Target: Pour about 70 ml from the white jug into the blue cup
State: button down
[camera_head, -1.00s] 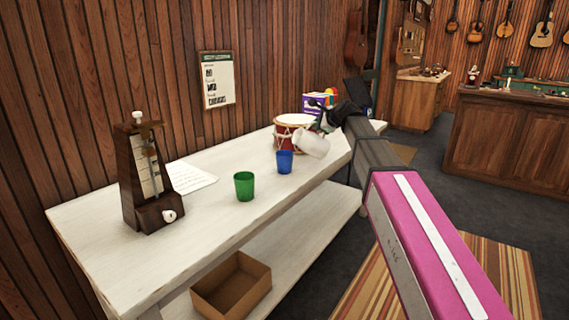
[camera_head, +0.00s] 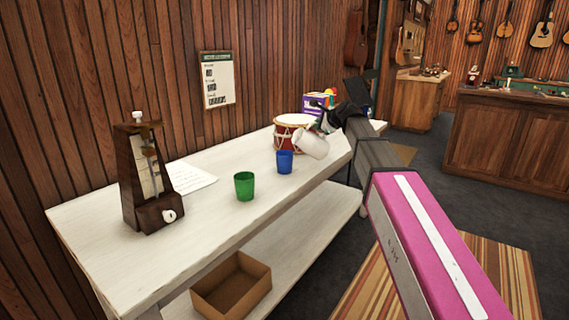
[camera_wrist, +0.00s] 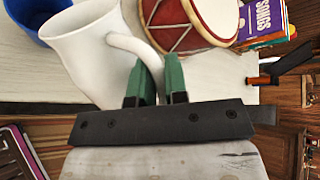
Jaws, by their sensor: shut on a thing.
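The white jug (camera_head: 312,144) is held tilted in the air, its mouth toward the blue cup (camera_head: 285,162). The cup stands upright on the white table, just left of the jug and apart from it. My gripper (camera_head: 330,124) is at the jug's right side. In the wrist view my gripper (camera_wrist: 157,82) has its green fingers shut on the handle of the jug (camera_wrist: 92,48). The blue cup (camera_wrist: 32,18) shows at the upper left there, partly behind the jug. I cannot see any liquid or stream.
A green cup (camera_head: 244,186) stands left of the blue cup. A red and white drum (camera_head: 290,136) stands close behind the jug. A metronome (camera_head: 145,180) and a paper sheet (camera_head: 190,177) are at the left of the table (camera_head: 225,222).

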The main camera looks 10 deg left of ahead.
jog(key=d+f+m+y, duration=0.1)
jog(key=w+d+f+m+y+b, duration=0.1)
jog(key=f, duration=0.1)
jog(key=shift+w+d+f, duration=0.15)
jog(key=shift+d+f, duration=0.05)
jog(key=shift+f, duration=0.1)
jog(key=w+d+f+m+y+b, duration=0.2)
jog(key=d+f+m+y+b, duration=0.1)
jog(key=d+f+m+y, duration=0.1)
jog(key=shift+w+d+f+m+t, duration=0.35)
jog(key=shift+d+f+m, duration=0.3)
jog(key=shift+m, duration=0.25)
dwell(1.0)
